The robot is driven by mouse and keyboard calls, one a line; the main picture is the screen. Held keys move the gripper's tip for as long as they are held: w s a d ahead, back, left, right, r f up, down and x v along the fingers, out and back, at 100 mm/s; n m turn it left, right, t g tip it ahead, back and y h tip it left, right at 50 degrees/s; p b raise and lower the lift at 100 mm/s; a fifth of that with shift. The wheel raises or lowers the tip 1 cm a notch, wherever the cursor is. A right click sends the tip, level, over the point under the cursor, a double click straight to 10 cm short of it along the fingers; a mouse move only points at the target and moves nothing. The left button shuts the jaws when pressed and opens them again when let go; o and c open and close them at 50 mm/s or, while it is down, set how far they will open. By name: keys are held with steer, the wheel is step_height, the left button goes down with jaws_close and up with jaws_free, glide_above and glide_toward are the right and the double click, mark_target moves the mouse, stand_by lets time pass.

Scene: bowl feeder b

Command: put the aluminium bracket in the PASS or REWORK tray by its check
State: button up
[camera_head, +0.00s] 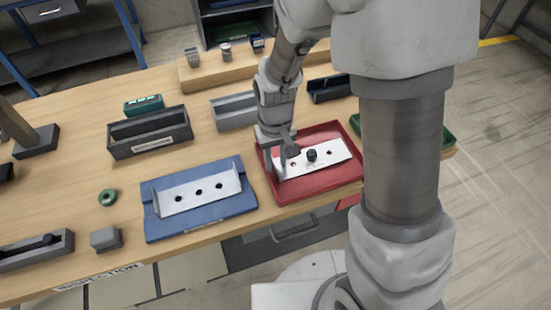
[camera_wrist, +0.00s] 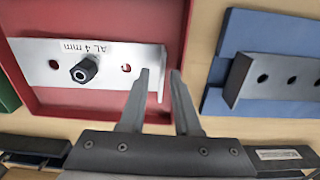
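An aluminium bracket (camera_head: 313,157) lies in the red tray (camera_head: 331,193), marked "AL 4 mm" in the wrist view (camera_wrist: 45,57). My gripper (camera_head: 284,167) is low over the tray at the bracket's left end. In the wrist view the fingers (camera_wrist: 161,78) are apart, either side of the upright end flange, with a gap showing; they do not look clamped. A green tray (camera_head: 447,136) is mostly hidden behind my arm. No PASS or REWORK lettering is readable.
A second bracket (camera_head: 198,191) with several holes sits on a blue fixture (camera_head: 200,228) to the left. Grey bins (camera_head: 149,133), a green ring (camera_head: 108,197) and a small grey block (camera_head: 105,238) stand further left. A wooden riser (camera_head: 245,64) runs along the back.

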steer(key=shift+a, duration=0.1)
steer(key=shift+r+p, duration=0.5)
steer(key=shift+r, duration=0.1)
step_height(320, 180, up, 12)
steer(key=p, duration=0.1)
steer(key=s+d+r+m+t, duration=0.2)
steer(key=s+d+r+t, duration=0.3)
steer(key=s+d+r, duration=0.5)
step_height(320, 180, up, 3)
steer(key=shift+s+d+r+m+t, duration=0.15)
steer(key=shift+s+d+m+t, duration=0.2)
steer(key=shift+s, duration=0.85)
steer(key=shift+a, duration=0.15)
